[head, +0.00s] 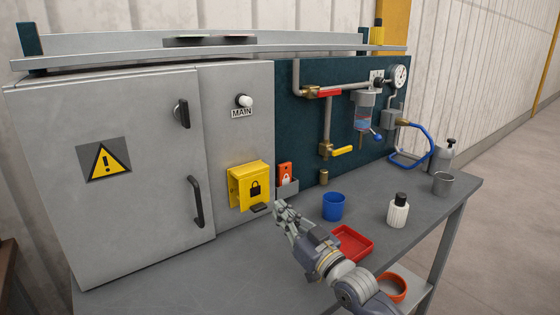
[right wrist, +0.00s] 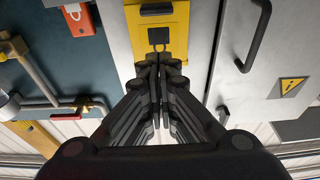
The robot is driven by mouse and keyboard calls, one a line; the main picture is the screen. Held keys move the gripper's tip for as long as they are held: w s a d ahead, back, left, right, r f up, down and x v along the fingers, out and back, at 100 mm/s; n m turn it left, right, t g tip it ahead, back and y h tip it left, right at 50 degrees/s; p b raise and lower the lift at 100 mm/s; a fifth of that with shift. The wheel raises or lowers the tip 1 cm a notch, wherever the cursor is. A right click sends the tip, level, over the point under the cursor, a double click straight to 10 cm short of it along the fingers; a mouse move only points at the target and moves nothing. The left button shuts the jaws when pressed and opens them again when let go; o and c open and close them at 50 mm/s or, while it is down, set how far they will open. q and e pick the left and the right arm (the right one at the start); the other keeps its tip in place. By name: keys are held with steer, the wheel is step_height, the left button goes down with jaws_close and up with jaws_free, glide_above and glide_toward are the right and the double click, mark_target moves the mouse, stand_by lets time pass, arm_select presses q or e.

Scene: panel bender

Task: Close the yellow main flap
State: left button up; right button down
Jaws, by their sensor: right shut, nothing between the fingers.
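The yellow main flap (head: 252,187) with a black padlock symbol is on the grey cabinet front, below the white MAIN knob (head: 244,101). A dark tab (head: 260,207) sticks out at its lower edge. In the right wrist view the yellow flap (right wrist: 176,42) appears upside down, straight beyond the fingertips. My right gripper (head: 281,208) is shut and empty, just in front of and to the lower right of the flap; contact cannot be made out. It also shows in the right wrist view (right wrist: 158,66). My left gripper is not in view.
An orange lock tag (head: 285,172) sits in a grey holder right of the flap. A blue cup (head: 333,206), red tray (head: 351,243) and white bottle (head: 398,211) stand on the bench. A black door handle (head: 195,202) is left of the flap.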

steer(key=r+v, duration=0.3)
steer(key=v, duration=1.1)
steer(key=shift+s+d+f, duration=0.35)
steer(key=shift+s+d, duration=0.05)
steer(key=shift+s, duration=0.1)
